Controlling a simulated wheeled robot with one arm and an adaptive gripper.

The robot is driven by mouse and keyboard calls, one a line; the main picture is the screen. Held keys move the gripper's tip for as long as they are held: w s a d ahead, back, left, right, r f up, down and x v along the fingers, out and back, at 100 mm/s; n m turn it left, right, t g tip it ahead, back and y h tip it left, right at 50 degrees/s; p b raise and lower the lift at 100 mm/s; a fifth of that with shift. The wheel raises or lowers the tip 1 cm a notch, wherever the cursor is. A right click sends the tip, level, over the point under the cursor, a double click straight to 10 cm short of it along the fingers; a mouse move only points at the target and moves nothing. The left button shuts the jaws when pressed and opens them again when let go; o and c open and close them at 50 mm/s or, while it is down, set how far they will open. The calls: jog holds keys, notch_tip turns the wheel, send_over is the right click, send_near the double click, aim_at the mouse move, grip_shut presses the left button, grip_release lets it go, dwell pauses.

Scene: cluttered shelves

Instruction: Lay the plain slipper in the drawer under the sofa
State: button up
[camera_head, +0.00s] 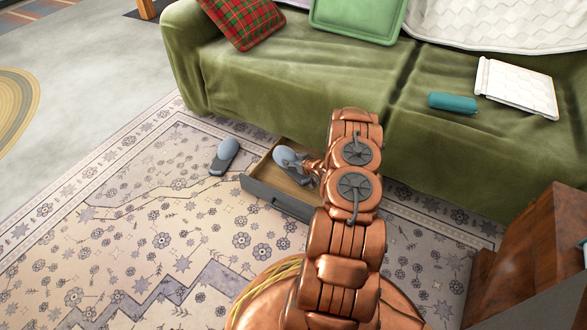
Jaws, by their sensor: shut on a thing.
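A grey-blue slipper (288,158) is at the tip of my gripper (307,166), over the open drawer under the sofa. My gripper is shut on it near its right side; my arm hides part of the grip. I cannot tell whether the slipper touches the drawer floor. The drawer (277,197) is pulled out, with a dark grey front and a light wooden inside; my arm covers its right part. A second grey-blue slipper (224,157) lies on the rug left of the drawer.
The green-covered sofa (290,95) stands behind the drawer, with cushions, a teal roll (453,102) and a white folded item (517,87) on it. A brown wooden piece of furniture (530,260) stands at lower right. The patterned rug (140,230) is clear at left.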

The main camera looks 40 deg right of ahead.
notch_tip(320, 180, down, 4)
jog(key=shift+r+b, duration=0.1)
jog(key=shift+b, duration=0.75)
jog(key=shift+d+f+b, duration=0.15)
jog(key=shift+f+b, duration=0.25)
jog(key=shift+b, duration=0.1)
jog(key=shift+w, duration=0.1)
jog(key=shift+r, duration=0.1)
jog(key=o, duration=1.2)
jog(key=shift+f, duration=0.2)
